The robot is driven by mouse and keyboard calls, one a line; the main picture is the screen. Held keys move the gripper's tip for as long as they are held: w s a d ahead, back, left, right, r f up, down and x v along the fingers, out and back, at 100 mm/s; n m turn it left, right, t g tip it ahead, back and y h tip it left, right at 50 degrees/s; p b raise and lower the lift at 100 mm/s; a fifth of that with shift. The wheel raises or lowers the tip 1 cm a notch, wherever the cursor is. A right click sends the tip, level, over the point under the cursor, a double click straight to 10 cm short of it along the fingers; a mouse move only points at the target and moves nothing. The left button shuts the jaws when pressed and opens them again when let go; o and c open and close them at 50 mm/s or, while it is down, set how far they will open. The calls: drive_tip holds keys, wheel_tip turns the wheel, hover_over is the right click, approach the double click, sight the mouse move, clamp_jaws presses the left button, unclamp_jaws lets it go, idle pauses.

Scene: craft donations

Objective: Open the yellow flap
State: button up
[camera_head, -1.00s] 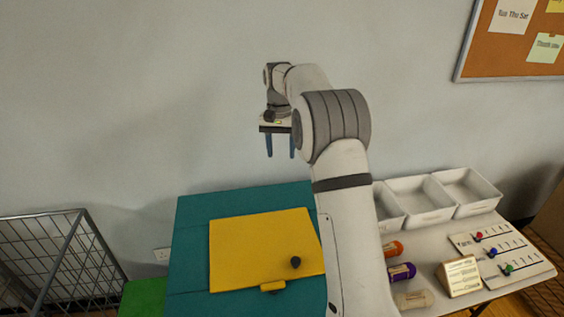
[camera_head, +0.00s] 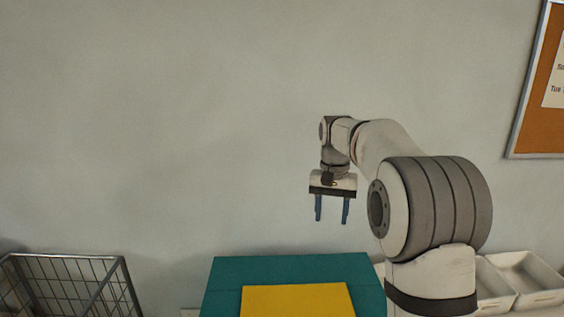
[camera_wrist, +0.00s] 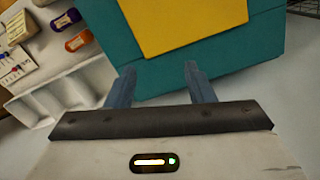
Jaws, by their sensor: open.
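The yellow flap (camera_head: 298,301) lies flat on top of a teal box (camera_head: 232,272); the lower part of both is cut off in the head view. In the wrist view the yellow flap (camera_wrist: 190,22) and teal box (camera_wrist: 125,48) show at the top, beyond my fingertips. The flap's handle and dark knob are out of view now. My gripper (camera_head: 331,222) is open and empty, pointing down in the air above the back of the box, apart from the flap. In the wrist view its two blue fingers (camera_wrist: 158,72) are spread with nothing between them.
A wire basket (camera_head: 75,285) stands at the left. White trays (camera_head: 525,275) sit at the right, behind my arm; they also show in the wrist view (camera_wrist: 62,97). Orange and purple rolls (camera_wrist: 78,41) lie near the trays. A cork board (camera_head: 540,100) hangs on the wall.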

drive_tip(key=s+f+n+t+b, duration=0.1)
drive_tip(key=s+f, duration=0.2)
drive_tip(key=s, duration=0.7)
drive_tip(key=s+f+n+t+b, duration=0.15)
drive_tip(key=s+f, duration=0.25)
drive_tip(key=s, duration=0.6)
drive_tip(key=s+f+n+t+b, duration=0.1)
drive_tip(key=s+f, duration=0.2)
drive_tip(key=s, duration=0.8)
drive_tip(key=w+f+n+g+b, duration=0.1)
drive_tip(key=w+f+b, duration=0.1)
drive_tip(key=w, duration=0.3)
drive_tip(key=w+f+n+g+b, duration=0.1)
drive_tip(key=w+f+n+b, duration=0.1)
drive_tip(key=w+f, duration=0.3)
drive_tip(key=w+f+n+g+b, duration=0.1)
drive_tip(key=w+f+b, duration=0.2)
drive_tip(key=w, duration=0.4)
drive_tip(key=shift+f+n+b, duration=0.25)
drive_tip(key=shift+f+b, duration=0.15)
drive_tip(key=shift+f, duration=0.25)
wheel_tip(320, 180, down, 8)
drive_tip(key=shift+r, duration=0.15)
clamp_jaws()
